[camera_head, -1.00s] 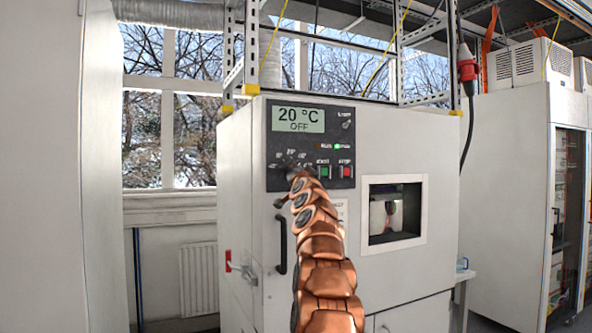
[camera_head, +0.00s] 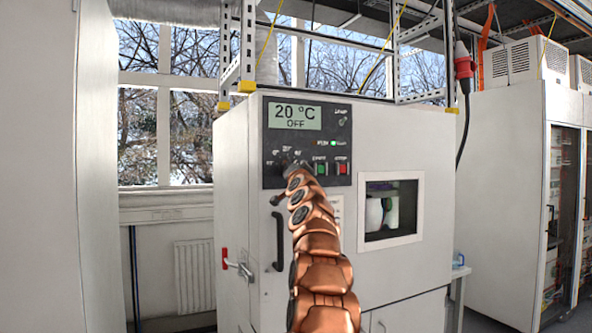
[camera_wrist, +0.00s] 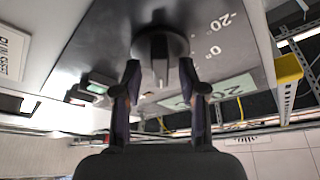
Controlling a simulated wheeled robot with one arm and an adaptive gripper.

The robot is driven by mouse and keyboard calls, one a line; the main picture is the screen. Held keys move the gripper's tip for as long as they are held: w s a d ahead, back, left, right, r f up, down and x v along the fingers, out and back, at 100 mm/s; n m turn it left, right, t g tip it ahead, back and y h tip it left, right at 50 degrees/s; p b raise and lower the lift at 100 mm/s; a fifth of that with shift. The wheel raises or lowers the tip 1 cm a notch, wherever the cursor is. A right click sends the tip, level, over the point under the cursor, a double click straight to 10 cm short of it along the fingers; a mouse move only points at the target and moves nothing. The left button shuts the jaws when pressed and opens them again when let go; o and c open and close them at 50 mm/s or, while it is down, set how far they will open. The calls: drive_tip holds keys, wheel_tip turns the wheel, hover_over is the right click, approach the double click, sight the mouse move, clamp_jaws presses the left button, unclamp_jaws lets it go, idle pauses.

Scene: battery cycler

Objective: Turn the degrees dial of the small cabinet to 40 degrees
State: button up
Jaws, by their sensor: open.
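The small cabinet (camera_head: 390,285) is a light grey box with a dark control panel (camera_head: 275,145) at its upper left. Its display (camera_head: 295,116) reads 20 °C and OFF. The degrees dial (camera_wrist: 160,42) is a dark round knob with a raised grip, large in the wrist view. Marks -20° and 0° show to its right there. In the head view my arm largely hides the dial. My gripper (camera_wrist: 158,78) is open, with one fingertip on each side of the dial's grip. I cannot tell whether the fingertips touch it.
Green (camera_head: 320,168) and red (camera_head: 342,168) buttons sit right of the dial. A black door handle (camera_head: 279,242) and a red-tipped latch (camera_head: 226,258) are below and left. A window (camera_head: 390,238) is on the cabinet front. Taller cabinets (camera_head: 500,180) stand at right.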

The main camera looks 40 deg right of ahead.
drive_tip(key=shift+s+a, duration=0.1)
drive_tip(key=s+a, duration=0.7)
drive_tip(key=s, duration=0.3)
drive_tip(key=shift+s+f, duration=0.2)
drive_tip(key=shift+s, duration=0.05)
idle(1.1)
idle(0.5)
